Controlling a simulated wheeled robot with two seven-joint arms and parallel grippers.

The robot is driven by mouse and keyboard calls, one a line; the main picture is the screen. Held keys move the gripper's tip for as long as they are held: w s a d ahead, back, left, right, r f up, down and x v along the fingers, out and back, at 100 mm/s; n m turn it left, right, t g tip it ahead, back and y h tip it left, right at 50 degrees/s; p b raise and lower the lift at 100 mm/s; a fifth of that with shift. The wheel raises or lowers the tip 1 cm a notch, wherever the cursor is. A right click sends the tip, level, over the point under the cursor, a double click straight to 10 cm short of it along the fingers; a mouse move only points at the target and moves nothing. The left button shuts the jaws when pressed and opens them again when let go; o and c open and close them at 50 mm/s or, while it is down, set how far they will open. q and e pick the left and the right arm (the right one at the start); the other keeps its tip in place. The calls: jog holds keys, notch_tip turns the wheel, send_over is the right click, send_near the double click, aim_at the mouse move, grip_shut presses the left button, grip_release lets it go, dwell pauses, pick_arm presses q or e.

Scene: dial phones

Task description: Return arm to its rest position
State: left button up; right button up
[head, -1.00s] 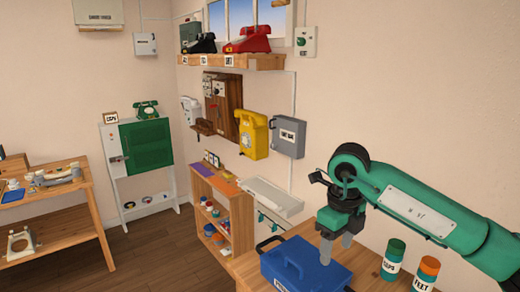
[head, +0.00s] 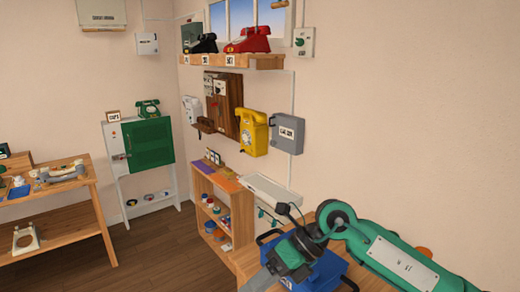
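My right arm comes in from the right, low over the wooden bench (head: 247,262). Its green links cover part of the bench. My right gripper (head: 262,280) is at the bottom edge, pointing down and left, in front of the blue toolbox (head: 328,272). A grey finger shows, but the fingertips run toward the frame edge and I cannot tell whether they are open or shut. I see nothing clearly held. My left arm and gripper are not in view.
An orange-lidded jar (head: 424,252) shows barely behind my arm. A yellow phone (head: 254,132) and a grey box (head: 287,134) hang on the wall. Red (head: 248,42) and black (head: 203,45) phones stand on the shelf. Floor at the left is clear.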

jog(key=s+a+r+m+y, duration=0.3)
jog(key=a+r+m+y, duration=0.15)
jog(key=r+y, duration=0.45)
jog(key=w+d+f+m+t+h, duration=0.35)
jog(key=d+m+t, duration=0.35)
jog(key=m+t, duration=0.6)
jog(key=w+d+f+m+t+h, duration=0.2)
jog(key=w+d+m+t+h, duration=0.3)
jog(key=m+t, duration=0.8)
jog(key=s+d+f+m+g+h, duration=0.3)
jog(key=d+f+m+g+h, duration=0.3)
jog(key=d+f+m+h, duration=0.5)
jog(key=s+d+f+m+g, duration=0.1)
jog(key=s+d+f+g, duration=0.1)
jog(key=s+f+g, duration=0.75)
jog(key=s+d+f+m+g, duration=0.1)
jog(key=s+d+f+g, duration=0.25)
jog(key=s+f, duration=1)
notch_tip(320, 180, down, 31)
jog(key=s+a+g+b, duration=0.1)
jog(key=s+g, duration=0.1)
jog(key=s+d+f+g+b, duration=0.1)
jog(key=s+d+f, duration=0.2)
jog(key=s+f, duration=1.6)
jog(key=shift+d+f+y, duration=0.15)
jog(key=shift+f+y, duration=0.2)
jog(key=shift+f, duration=0.25)
